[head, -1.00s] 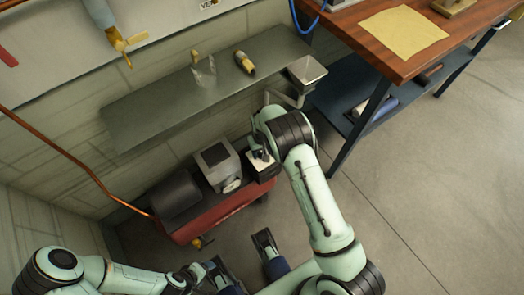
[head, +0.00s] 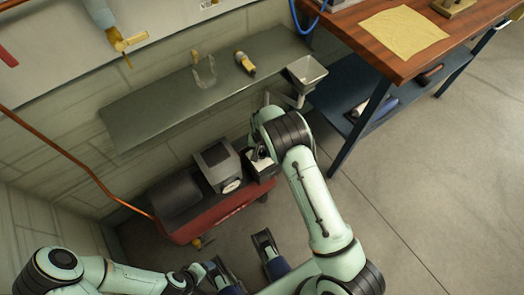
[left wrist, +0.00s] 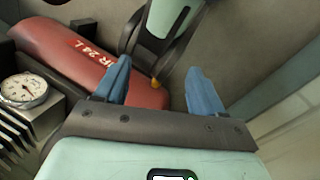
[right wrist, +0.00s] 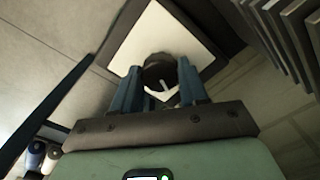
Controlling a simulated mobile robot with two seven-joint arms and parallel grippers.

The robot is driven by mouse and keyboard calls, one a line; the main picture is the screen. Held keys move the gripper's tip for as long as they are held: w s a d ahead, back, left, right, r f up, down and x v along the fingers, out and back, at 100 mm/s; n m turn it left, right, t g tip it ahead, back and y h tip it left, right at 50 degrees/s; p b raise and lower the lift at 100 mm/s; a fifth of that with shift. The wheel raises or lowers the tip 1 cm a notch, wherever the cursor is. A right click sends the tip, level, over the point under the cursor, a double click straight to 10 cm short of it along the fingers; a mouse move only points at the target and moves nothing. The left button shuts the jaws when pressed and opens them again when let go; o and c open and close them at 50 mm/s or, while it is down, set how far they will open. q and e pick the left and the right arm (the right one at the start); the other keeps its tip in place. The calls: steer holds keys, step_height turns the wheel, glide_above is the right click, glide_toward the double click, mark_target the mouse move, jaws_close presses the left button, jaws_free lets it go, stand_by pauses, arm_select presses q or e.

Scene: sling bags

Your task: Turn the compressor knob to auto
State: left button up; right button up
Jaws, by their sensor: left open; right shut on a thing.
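The compressor (head: 205,215) has a red tank and stands on the floor by the wall. Its black control box (head: 262,168) is at the right end. In the right wrist view, the black round knob (right wrist: 158,68) with a pale pointer mark sits on a white square plate (right wrist: 185,35). My right gripper (right wrist: 160,72) is shut on the knob, one blue finger on each side. Any lettering around the knob is unreadable. My left gripper (left wrist: 160,75) is open and empty, with the tank (left wrist: 85,60) beyond its fingers.
A pressure gauge (left wrist: 23,90) sits beside ribbed metal fins. A grey shelf (head: 150,115) is above the compressor, holding a clear curved item and a yellow-black item (head: 244,62). A wooden bench (head: 380,50) stands at upper right. The floor at right is clear.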

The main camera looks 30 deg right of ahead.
mark_target(262, 153)
steer(key=m, duration=0.6)
steer(key=shift+a+m, duration=0.1)
steer(key=shift+m, duration=0.2)
arm_select(q)
steer(key=shift+s+d+r+p, duration=0.25)
steer(key=shift+s+r+p, duration=0.15)
steer(key=shift+s+r, duration=0.15)
arm_select(e)
steer(key=m, duration=0.6)
steer(key=shift+w, duration=0.1)
arm_select(q)
steer(key=shift+s, duration=0.1)
arm_select(e)
steer(key=shift+m, duration=0.4)
steer(key=o, duration=1.1)
steer(key=shift+c, duration=0.2)
arm_select(q)
steer(key=s+r+p, duration=0.1)
steer(key=s+r+g+p, duration=0.1)
steer(key=shift+d+r+p, duration=0.3)
steer(key=shift+p, duration=0.1)
arm_select(e)
step_height(262, 153, up, 13)
steer(key=shift+r, duration=0.2)
